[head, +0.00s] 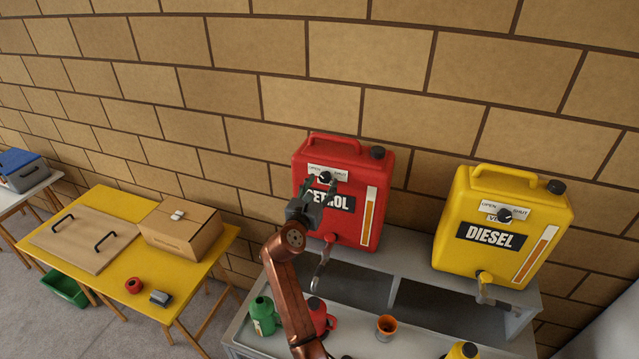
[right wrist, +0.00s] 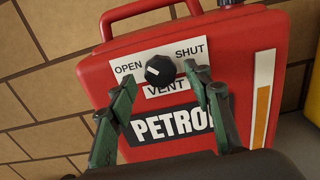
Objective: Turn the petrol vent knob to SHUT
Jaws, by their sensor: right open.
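The red petrol can (head: 375,165) stands on a grey bench against the brick wall. Its black vent knob (head: 325,177) sits on a white plate marked OPEN on the left and SHUT on the right. In the right wrist view, the knob (right wrist: 159,70) has its white mark on the left, toward OPEN. My right gripper (head: 323,186) is open in front of the can. In the right wrist view, the fingertips (right wrist: 159,76) stand on either side of the knob, with gaps showing; I cannot tell how near they are in depth. My left gripper is not in view.
A yellow diesel can (head: 455,215) with a similar knob (head: 504,215) stands to the right. A yellow table (head: 118,205) with a cardboard box (head: 180,230) stands left.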

